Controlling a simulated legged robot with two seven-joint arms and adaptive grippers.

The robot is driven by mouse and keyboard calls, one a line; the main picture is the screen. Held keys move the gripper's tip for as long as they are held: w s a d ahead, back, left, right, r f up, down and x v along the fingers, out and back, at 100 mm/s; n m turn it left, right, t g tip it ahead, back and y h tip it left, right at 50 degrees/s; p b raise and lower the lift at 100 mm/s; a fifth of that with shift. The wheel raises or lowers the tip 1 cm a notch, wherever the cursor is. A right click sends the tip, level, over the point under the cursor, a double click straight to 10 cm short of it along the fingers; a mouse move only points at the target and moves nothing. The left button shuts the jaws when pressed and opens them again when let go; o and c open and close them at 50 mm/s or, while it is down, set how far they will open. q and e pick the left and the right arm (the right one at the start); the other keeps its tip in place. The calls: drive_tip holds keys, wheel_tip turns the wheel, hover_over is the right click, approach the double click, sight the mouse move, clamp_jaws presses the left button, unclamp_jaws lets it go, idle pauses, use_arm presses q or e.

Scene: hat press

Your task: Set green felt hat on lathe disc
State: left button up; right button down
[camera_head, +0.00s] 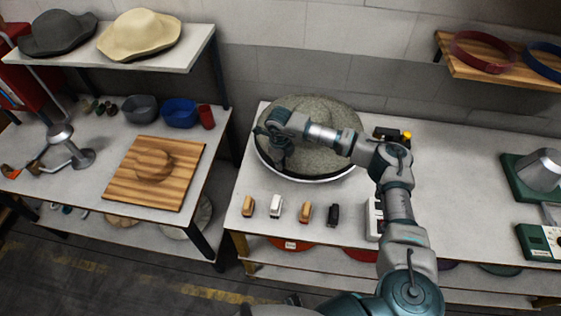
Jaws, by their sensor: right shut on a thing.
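A wide grey-green felt hat (325,115) with a speckled surface lies over a round disc with a pale rim (318,180) on the middle table. My right arm reaches in from the lower right and crosses in front of the hat. My right gripper (283,165) points down at the hat's left front part and is shut on it. The fingertips are small and dark, and the arm hides part of the hat. I cannot tell whether the hat rests fully on the disc. My left gripper is not in view.
Several small brushes or blocks (305,212) stand along the table's front. A wooden board (125,185) with a round block lies on the left table. Grey and cream hats (140,35) sit on the upper left shelf. Green-based equipment (540,175) stands at right.

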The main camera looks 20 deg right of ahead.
drive_tip(key=shift+f, duration=0.1)
drive_tip(key=shift+a, duration=0.1)
drive_tip(key=c, duration=1.1)
unclamp_jaws()
drive_tip(key=shift+c, duration=0.2)
wheel_tip(320, 180, up, 12)
drive_tip(key=shift+a, duration=0.15)
drive_tip(key=shift+s, duration=0.1)
